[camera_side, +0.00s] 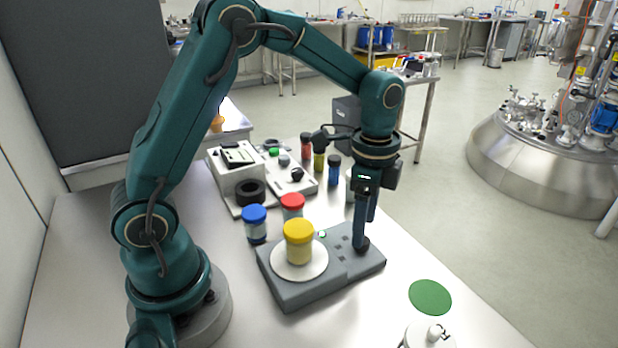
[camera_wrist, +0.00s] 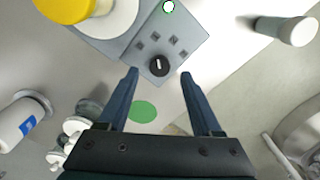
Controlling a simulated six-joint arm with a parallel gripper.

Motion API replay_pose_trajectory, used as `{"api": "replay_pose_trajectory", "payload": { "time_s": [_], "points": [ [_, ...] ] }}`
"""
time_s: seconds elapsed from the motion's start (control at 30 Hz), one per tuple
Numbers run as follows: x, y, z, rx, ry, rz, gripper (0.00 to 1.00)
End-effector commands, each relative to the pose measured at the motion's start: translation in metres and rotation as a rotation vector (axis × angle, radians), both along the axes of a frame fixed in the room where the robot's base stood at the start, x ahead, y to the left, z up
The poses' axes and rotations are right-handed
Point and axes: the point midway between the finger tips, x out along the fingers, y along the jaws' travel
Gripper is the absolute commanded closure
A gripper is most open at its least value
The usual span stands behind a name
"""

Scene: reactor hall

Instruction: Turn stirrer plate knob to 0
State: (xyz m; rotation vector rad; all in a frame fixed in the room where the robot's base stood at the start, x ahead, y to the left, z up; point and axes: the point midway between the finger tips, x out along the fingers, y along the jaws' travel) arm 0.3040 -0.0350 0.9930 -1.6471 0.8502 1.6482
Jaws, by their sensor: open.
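The stirrer plate (camera_side: 290,292) is a grey slab on the bench, with a white round top (camera_side: 309,270) on its left part. A jar with a yellow lid (camera_side: 299,241) stands on that top. The black knob (camera_wrist: 159,66) with a white pointer line shows in the wrist view near the plate's corner, past my fingertips. My gripper (camera_wrist: 168,72) is open, its two dark blue fingers on either side of the knob's line. In the side view my gripper (camera_side: 363,243) points down at the knob end and covers most of the knob. I cannot tell whether the fingers touch it.
Blue-lidded (camera_side: 255,225) and red-lidded (camera_side: 292,206) jars stand close behind the plate. A white instrument (camera_side: 237,172) and several small bottles stand farther back. A green disc (camera_side: 430,297) lies to the right of the plate, near a white lidded vessel (camera_side: 428,335).

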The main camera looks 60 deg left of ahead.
Motion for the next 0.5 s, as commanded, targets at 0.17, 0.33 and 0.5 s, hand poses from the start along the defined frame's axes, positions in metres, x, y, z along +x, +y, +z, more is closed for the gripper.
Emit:
{"api": "replay_pose_trajectory", "payload": {
  "time_s": [0.17, 0.33, 0.5],
  "points": [
    [-0.001, 0.000, -0.022, 0.001, 0.004, 0.001, 0.34],
    [0.000, 0.000, -0.029, 0.001, 0.001, 0.001, 0.34],
    [0.000, 0.000, -0.029, 0.001, 0.000, 0.001, 0.34]
  ]
}}
